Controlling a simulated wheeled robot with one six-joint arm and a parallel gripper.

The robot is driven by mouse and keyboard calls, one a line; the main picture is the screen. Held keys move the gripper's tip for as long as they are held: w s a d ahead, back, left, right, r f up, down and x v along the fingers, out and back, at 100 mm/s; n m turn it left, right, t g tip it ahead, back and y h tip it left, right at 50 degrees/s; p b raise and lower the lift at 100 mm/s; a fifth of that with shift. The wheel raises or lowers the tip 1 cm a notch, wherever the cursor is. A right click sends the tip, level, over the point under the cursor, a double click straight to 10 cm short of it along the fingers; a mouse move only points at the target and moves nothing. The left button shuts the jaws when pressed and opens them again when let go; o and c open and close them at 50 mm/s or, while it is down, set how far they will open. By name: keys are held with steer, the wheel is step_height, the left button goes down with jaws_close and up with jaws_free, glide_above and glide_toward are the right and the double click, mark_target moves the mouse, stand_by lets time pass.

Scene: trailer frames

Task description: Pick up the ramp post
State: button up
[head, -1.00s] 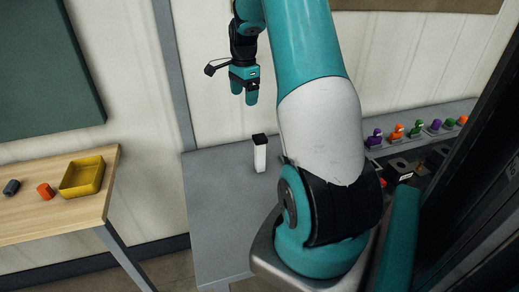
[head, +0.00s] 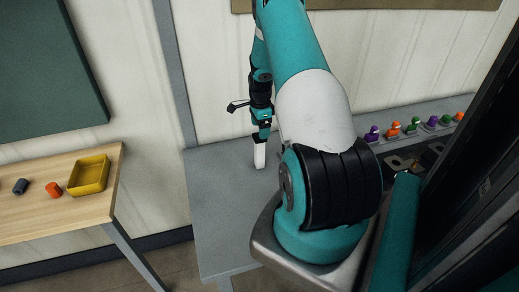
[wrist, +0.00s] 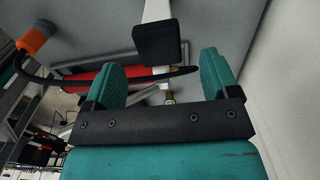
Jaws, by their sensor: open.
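The ramp post is a white upright post (head: 260,156) on the grey table (head: 222,205); its dark top is hidden behind my gripper in the head view. In the wrist view its black cap (wrist: 156,43) shows between and beyond the fingers, with a strip of white body behind it. My gripper (head: 262,132) is right at the top of the post, pointing down. In the wrist view my gripper (wrist: 165,75) has its two teal fingers wide apart, with nothing held between them.
A wooden table (head: 60,215) at left holds a yellow tray (head: 89,177), an orange piece (head: 54,189) and a dark piece (head: 20,186). Several small coloured figures (head: 412,126) stand along the back at right. The wall is close behind the grey table.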

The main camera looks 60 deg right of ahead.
mark_target(260, 144)
steer(key=shift+w+a+f+p, duration=0.15)
steer(key=shift+f+p, duration=0.8)
steer(key=shift+f, duration=1.3)
steer(key=c, duration=1.4)
steer(key=shift+r, duration=0.1)
steer(key=shift+c, duration=0.5)
steer(key=shift+r, duration=0.1)
